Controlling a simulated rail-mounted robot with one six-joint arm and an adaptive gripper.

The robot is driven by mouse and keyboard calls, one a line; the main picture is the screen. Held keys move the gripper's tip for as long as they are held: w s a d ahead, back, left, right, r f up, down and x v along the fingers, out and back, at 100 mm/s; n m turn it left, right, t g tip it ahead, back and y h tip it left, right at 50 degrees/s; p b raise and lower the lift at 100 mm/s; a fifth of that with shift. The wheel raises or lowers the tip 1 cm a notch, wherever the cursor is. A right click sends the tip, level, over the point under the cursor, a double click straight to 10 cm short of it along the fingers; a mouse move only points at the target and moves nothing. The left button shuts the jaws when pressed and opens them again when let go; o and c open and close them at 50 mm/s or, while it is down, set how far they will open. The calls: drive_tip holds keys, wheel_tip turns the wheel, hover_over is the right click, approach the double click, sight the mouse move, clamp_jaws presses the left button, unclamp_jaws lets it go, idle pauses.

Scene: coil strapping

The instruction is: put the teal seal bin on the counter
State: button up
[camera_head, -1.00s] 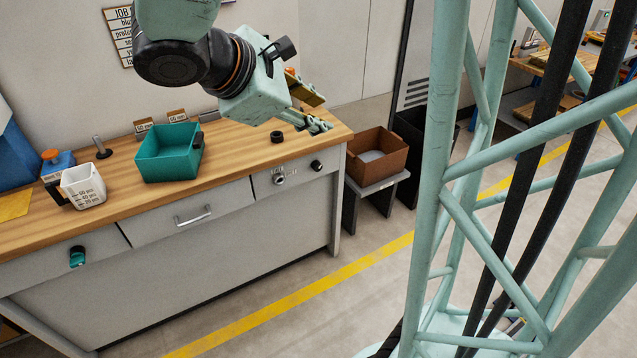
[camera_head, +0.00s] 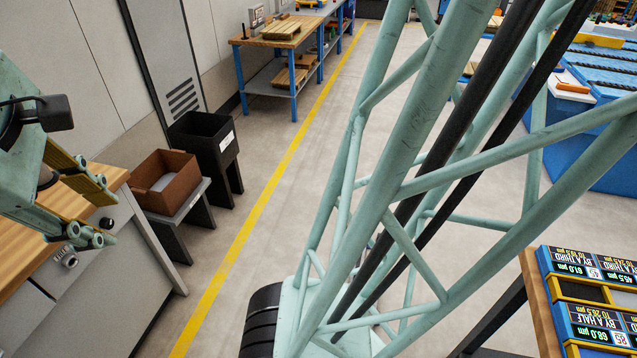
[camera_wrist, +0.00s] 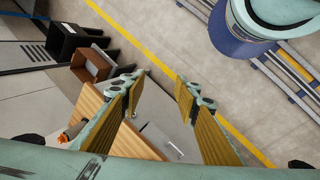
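The teal seal bin is in neither current view. The counter's wooden top (camera_head: 22,265) shows at the left edge of the head view, and its end shows in the wrist view (camera_wrist: 88,104). My gripper (camera_head: 92,210) is at the left edge of the head view, in front of the counter's right end. In the wrist view my gripper (camera_wrist: 162,88) has its two fingers spread wide apart with nothing between them. Below the gap are the counter's end and bare floor.
A brown box (camera_head: 155,198) on a low grey stand and a black bin (camera_head: 210,150) stand right of the counter. A blue-legged workbench (camera_head: 292,85) is farther back. A table with labelled boxes (camera_head: 600,325) is at lower right. The floor between is clear.

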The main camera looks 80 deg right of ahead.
drive_tip(key=s+a+r+m+t+y, duration=0.2)
drive_tip(key=s+a+m+y, duration=0.2)
drive_tip(key=a, duration=0.6)
drive_tip(key=shift+s+a+r, duration=0.25)
drive_tip(key=shift+s+r, duration=0.1)
drive_tip(key=shift+s, duration=0.3)
